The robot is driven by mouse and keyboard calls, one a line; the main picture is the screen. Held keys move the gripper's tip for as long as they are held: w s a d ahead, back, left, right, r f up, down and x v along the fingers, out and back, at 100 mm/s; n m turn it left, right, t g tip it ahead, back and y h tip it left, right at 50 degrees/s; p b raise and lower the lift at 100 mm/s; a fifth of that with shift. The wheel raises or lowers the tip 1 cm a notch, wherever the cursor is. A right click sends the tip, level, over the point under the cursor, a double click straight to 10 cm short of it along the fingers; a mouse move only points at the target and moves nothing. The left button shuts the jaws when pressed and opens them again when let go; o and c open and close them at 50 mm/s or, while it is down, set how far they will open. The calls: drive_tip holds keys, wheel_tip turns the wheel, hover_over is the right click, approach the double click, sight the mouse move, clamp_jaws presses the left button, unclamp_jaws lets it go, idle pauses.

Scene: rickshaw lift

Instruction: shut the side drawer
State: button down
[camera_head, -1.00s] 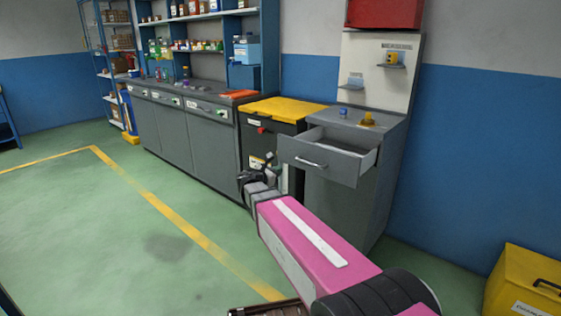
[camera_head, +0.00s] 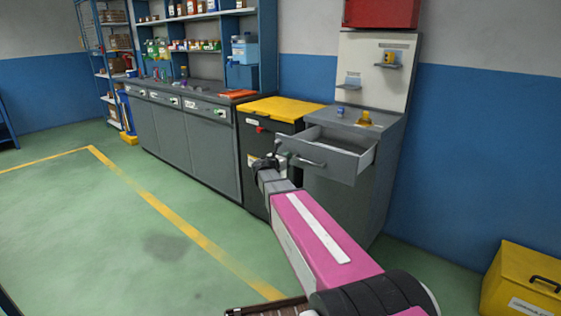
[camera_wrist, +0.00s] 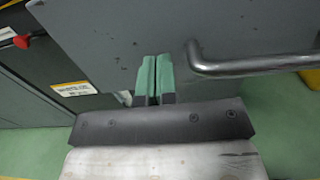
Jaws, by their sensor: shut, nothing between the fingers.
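The side drawer (camera_head: 330,157) is grey and stands open, pulled out of the top of a grey cabinet (camera_head: 345,200). Its front panel fills the upper part of the wrist view (camera_wrist: 130,40). A metal bar handle (camera_wrist: 255,65) is fixed across that front, to the right of my fingers. My gripper (camera_wrist: 153,75) is shut and empty, its green fingertips together, close in front of the drawer front and left of the handle. In the head view my gripper (camera_head: 282,155) overlaps the left end of the drawer front. I cannot tell whether the fingertips touch the panel.
A dark bin with a yellow lid (camera_head: 280,108) stands left of the cabinet, beside a long grey workbench (camera_head: 190,135). A small yellow bottle (camera_head: 364,118) stands on the cabinet top. A yellow box (camera_head: 522,282) sits at right. The green floor at left is clear.

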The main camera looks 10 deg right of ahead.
drive_tip(key=shift+x, duration=0.95)
drive_tip(key=x, duration=2.3)
drive_tip(key=shift+w, duration=0.15)
drive_tip(key=shift+w+d+r, duration=0.1)
drive_tip(key=shift+w+d, duration=0.35)
drive_tip(key=shift+d, duration=0.15)
drive_tip(key=shift+w+d, duration=0.1)
drive_tip(key=shift+d, duration=0.05)
